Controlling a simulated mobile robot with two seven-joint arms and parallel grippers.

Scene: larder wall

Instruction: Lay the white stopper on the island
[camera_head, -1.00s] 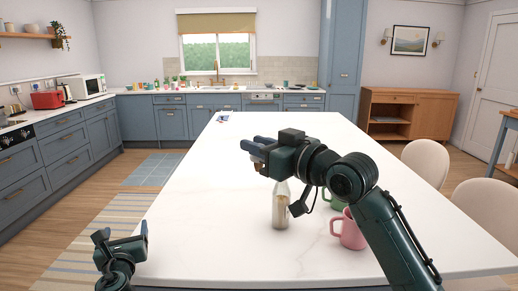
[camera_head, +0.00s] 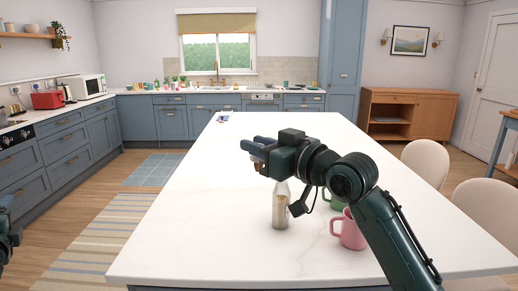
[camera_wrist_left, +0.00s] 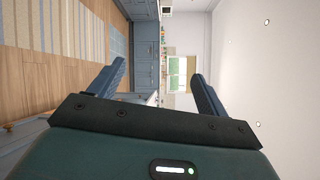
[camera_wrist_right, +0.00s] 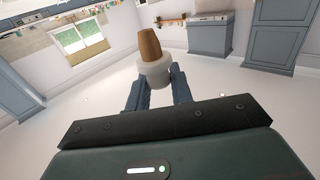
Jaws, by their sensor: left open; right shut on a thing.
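The white stopper (camera_wrist_right: 155,75) has a white cap and a tan cork end (camera_wrist_right: 150,43). My right gripper (camera_wrist_right: 158,88) is shut on the white cap, with the cork pointing away from the fingers. In the head view my right gripper (camera_head: 256,147) is held above the white island (camera_head: 190,220), and the stopper is mostly hidden by the fingers. My left gripper (camera_wrist_left: 158,72) is open and empty. In the head view only a part of my left arm shows at the left edge, off the island.
A clear bottle (camera_head: 280,208) stands on the island below my right gripper. A pink mug (camera_head: 348,232) and a green mug (camera_head: 334,201) stand to its right, partly behind my arm. The island's left half is clear. Pale chairs (camera_head: 427,163) line its right side.

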